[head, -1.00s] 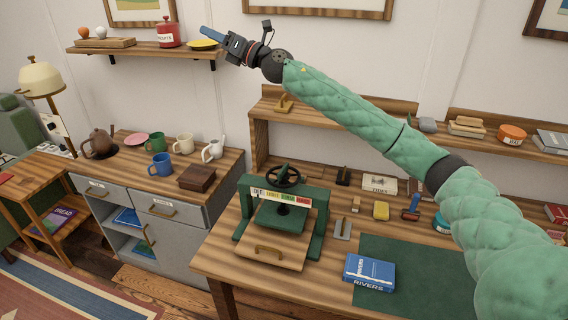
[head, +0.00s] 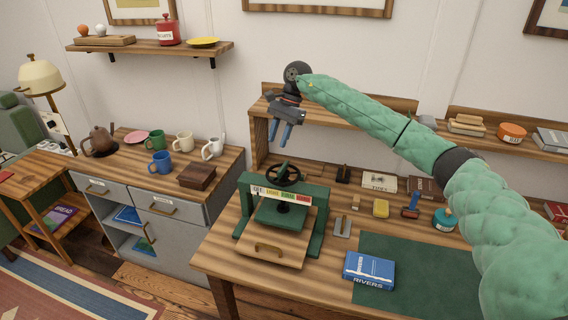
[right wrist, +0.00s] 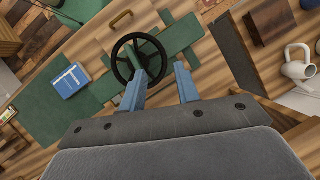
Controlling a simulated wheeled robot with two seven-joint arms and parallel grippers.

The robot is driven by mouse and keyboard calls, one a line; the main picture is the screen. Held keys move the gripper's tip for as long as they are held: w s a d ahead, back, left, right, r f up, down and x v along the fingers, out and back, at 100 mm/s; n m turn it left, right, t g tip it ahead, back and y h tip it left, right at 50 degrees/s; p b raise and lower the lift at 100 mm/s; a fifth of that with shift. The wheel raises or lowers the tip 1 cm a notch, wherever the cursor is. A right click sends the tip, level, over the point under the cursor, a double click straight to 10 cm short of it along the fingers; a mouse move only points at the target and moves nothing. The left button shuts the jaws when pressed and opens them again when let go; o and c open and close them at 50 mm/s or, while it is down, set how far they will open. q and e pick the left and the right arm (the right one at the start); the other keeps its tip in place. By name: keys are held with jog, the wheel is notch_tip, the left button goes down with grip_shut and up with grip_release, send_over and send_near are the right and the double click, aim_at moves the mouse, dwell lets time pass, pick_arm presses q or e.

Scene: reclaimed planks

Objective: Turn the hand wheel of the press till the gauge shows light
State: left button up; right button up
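The green press (head: 243,215) stands on the plank bench, with a black hand wheel (head: 287,175) on top. Its gauge strip (head: 281,196) has white, yellow, green and red fields; the white seems to read OFF and the yellow LIGHT. I cannot clearly make out the pointer. My right gripper (head: 281,143) is above and behind the wheel, fingers pointing down, apart from it. In the right wrist view my right gripper (right wrist: 158,78) is open and empty, with the wheel (right wrist: 138,60) beyond its fingertips. My left gripper is not in view.
A wooden board with a handle (head: 268,248) lies at the press's front. A blue book (head: 369,271) and green mat (head: 425,275) are to the right. A shelf (head: 340,118) runs behind; a cabinet with mugs (head: 160,163) stands left.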

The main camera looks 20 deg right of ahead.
aim_at(284, 165)
jog(key=s+d+n, duration=0.1)
jog(key=s+d+n+g+h, duration=0.1)
jog(key=shift+s+d+f+n+h, duration=0.1)
jog(key=shift+s+f+n+h, duration=0.1)
jog(key=shift+n+h, duration=0.15)
pick_arm(q)
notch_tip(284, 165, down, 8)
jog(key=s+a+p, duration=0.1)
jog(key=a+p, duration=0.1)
jog(key=p, duration=0.1)
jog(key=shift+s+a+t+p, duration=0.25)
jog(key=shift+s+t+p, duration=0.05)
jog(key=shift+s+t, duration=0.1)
pick_arm(e)
jog(key=shift+x, duration=3.8)
jog(key=shift+s, duration=0.1)
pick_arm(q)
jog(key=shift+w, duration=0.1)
pick_arm(e)
grip_shut()
